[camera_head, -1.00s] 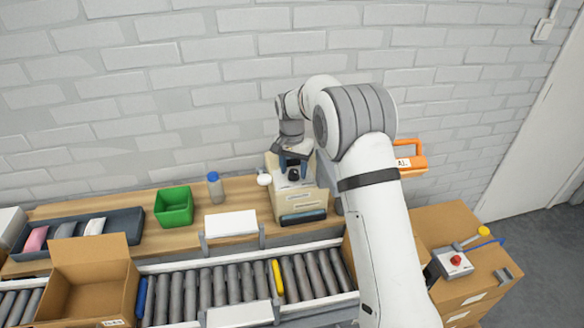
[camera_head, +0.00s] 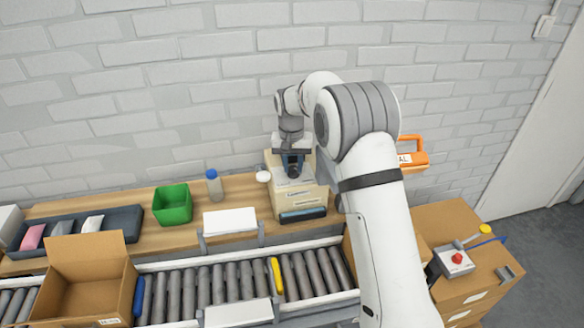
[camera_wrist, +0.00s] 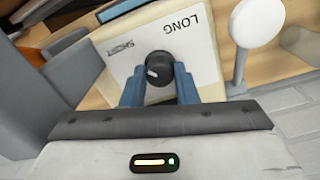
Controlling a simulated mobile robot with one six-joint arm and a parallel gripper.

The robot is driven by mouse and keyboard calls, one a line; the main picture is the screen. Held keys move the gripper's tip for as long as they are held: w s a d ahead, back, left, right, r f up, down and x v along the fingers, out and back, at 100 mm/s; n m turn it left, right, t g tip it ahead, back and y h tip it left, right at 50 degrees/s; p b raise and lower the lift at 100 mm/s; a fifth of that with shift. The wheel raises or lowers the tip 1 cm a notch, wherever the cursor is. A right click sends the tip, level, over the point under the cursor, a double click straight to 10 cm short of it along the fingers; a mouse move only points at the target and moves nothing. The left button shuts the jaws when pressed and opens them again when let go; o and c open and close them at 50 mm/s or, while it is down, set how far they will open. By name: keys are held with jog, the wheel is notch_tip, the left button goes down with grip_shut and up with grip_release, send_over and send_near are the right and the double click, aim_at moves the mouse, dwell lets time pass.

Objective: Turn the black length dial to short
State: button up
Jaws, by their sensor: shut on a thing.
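The black length dial (camera_wrist: 159,64) sits on the upper face of a cream machine (camera_wrist: 205,70). LONG and SHORT are printed beside the dial and appear upside down in the wrist view. A pale pointer mark on the dial faces left in that view, roughly below SHORT. My gripper (camera_wrist: 158,84) has its blue fingers on either side of the dial, shut on it. In the head view, my gripper (camera_head: 293,167) reaches down onto the machine (camera_head: 310,200) and hides most of the dial.
A white round knob on a stem (camera_wrist: 258,22) stands close beside the machine. A green bin (camera_head: 173,205), a blue-capped bottle (camera_head: 214,186) and white sheets (camera_head: 230,221) are on the bench to the left. A roller conveyor (camera_head: 205,288) runs in front.

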aim_at(292, 168)
jog(key=shift+n, duration=0.8)
jog(key=o, duration=1)
notch_tip(292, 168, up, 8)
jog(key=shift+s+a+f+b, duration=0.1)
jog(key=shift+a+b, duration=0.05)
jog(key=shift+b, duration=0.6)
